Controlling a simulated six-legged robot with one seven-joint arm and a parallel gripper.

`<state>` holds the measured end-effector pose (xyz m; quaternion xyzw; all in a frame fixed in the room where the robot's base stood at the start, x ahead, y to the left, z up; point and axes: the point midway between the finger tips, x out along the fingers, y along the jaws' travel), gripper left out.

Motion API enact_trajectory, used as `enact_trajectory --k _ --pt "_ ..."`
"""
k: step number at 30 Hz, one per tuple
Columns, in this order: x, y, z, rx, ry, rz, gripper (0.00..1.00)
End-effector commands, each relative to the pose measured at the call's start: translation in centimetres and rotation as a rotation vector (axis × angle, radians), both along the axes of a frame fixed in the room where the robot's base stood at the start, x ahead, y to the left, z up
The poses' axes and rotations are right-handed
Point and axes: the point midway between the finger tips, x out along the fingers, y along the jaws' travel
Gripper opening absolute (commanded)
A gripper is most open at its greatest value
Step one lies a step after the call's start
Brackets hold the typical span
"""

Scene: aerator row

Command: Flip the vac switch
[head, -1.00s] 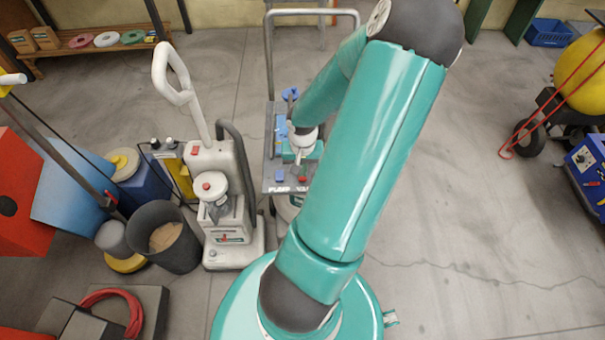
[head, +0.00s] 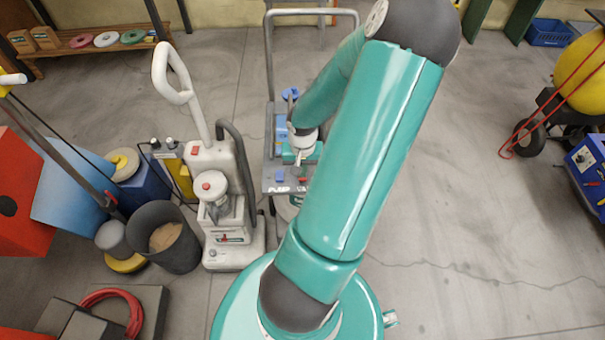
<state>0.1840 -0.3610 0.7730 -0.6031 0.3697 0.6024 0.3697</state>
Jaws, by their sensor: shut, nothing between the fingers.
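A grey wheeled cart (head: 268,160) stands in the middle, beyond my base. Its near panel has a blue switch (head: 280,176) at the left, over a label that seems to read PUMP. A small red switch (head: 302,181) is to the right, partly covered by my arm. The label under it is mostly hidden, so I cannot tell that it reads VAC. My gripper (head: 301,159) is over the panel, small and partly hidden by my wrist. It is shut and empty, just beyond the red switch; I cannot tell whether they touch.
A white upright vacuum-like machine (head: 212,195) with a red knob stands close left of the cart. A dark bucket (head: 177,262) is left of it. The cart's tall handle (head: 269,60) rises behind my forearm. Clear concrete floor lies to the right.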

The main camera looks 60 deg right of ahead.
Motion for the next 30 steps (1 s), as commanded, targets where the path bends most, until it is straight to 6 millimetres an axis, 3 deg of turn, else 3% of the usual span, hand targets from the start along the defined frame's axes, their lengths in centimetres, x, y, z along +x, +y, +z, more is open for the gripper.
enact_trajectory --k 30 --pt "0.1 0.0 -1.3 0.0 0.0 0.0 0.0"
